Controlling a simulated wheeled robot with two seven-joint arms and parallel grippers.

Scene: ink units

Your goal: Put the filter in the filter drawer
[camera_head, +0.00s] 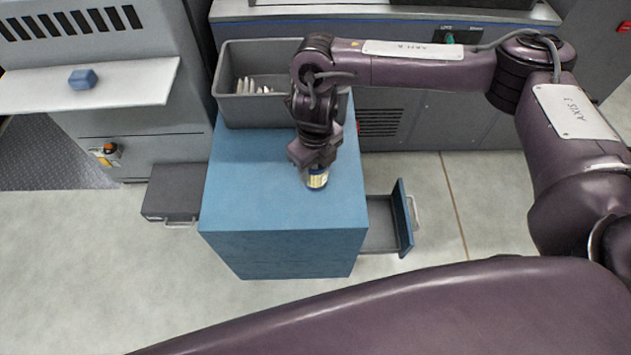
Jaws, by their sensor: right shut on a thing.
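I cannot tell whether the filter touches the top. An open drawer (380,238) with a blue front and a handle sticks out from the cabinet's right side. The part of its inside that shows looks empty; the cabinet hides the rest. A dark grey drawer unit (175,195) with a handle shows at the cabinet's left. My left gripper is not in view.
A grey bin (227,108) with several pale pieces stands at the cabinet's back, partly behind my right arm. A white shelf (130,95) at the left bears a small blue block (83,80). The cabinet top's left and front parts are clear.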

